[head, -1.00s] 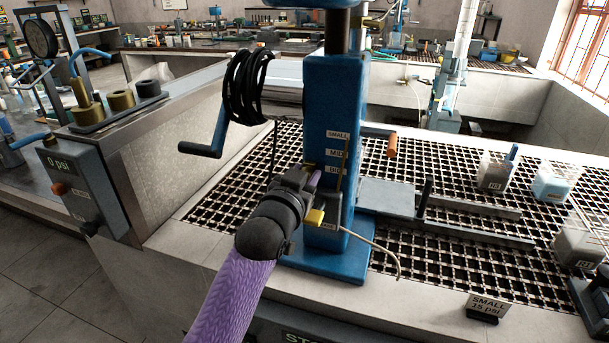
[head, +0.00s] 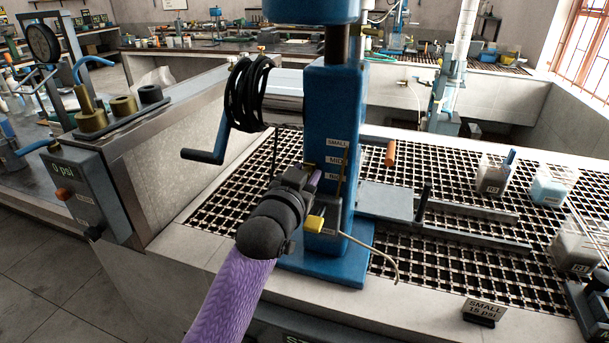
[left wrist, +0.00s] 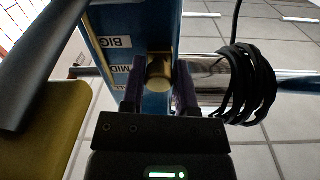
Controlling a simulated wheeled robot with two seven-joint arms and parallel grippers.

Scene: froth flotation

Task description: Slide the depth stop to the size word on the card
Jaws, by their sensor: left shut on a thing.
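A card (head: 484,308) reading "SMALL 15 psi" stands on the front ledge at right. The blue column (head: 328,110) carries the labels SMALL (head: 338,143), MID (head: 337,161) and BIG (head: 336,177), top to bottom. My left gripper (head: 311,176) is at the column's left side, beside the lower labels. In the left wrist view its purple fingers are shut on a brass knob (left wrist: 158,73), apparently the depth stop's. The rest of the stop is mostly hidden, so its exact mark is unclear. My right gripper is not in view.
A yellow piece (head: 314,223) on a grey block sits below my left gripper. A black cable coil (head: 250,94) and a crank handle (head: 202,154) are left of the column. Beakers (head: 551,185) stand on the grating at right. A gauge box (head: 74,185) reads 0 psi.

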